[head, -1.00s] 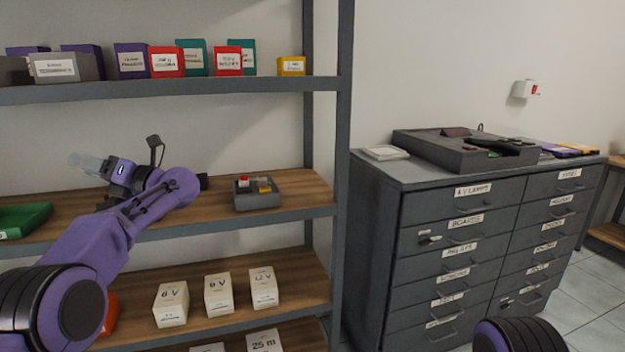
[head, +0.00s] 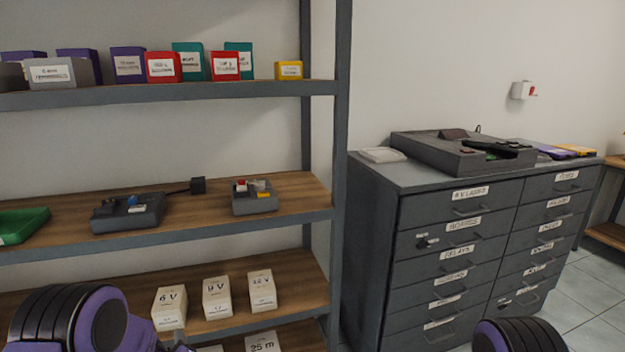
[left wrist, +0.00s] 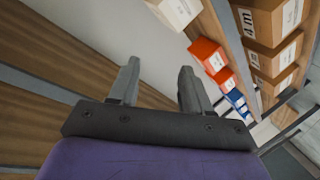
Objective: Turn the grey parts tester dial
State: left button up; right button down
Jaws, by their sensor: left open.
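A dark grey device (head: 128,213) lies on the wooden middle shelf in the head view. My left arm is low at the lower left, in front of the lower shelf and apart from the device. My left gripper (left wrist: 158,70) is open and empty in the left wrist view, which does not show the device. My right gripper is out of view.
A small grey box (head: 254,203) with red and yellow parts sits right of the device, and a green tray (head: 22,226) left of it. White cartons (head: 217,298) stand on the shelf below. The upper shelf (head: 200,94) overhangs. A drawer cabinet (head: 375,225) stands right.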

pick_arm(q)
jog(key=s+d+f+m+g+h, duration=0.2)
jog(key=s+f+m+g, duration=0.1)
jog(key=s+f, duration=0.65)
jog(key=s+d+f+m+g+h+p, duration=0.1)
jog(key=s+m+g, duration=0.1)
jog(key=s, duration=1.2)
jog(key=s+d+f+m+g+h+p, duration=0.1)
jog(key=s+g, duration=0.3)
jog(key=s, duration=1.1)
jog(key=shift+d+f+m+g+h, duration=0.3)
jog(key=shift+d+f+m, duration=0.1)
jog(key=shift+d, duration=0.05)
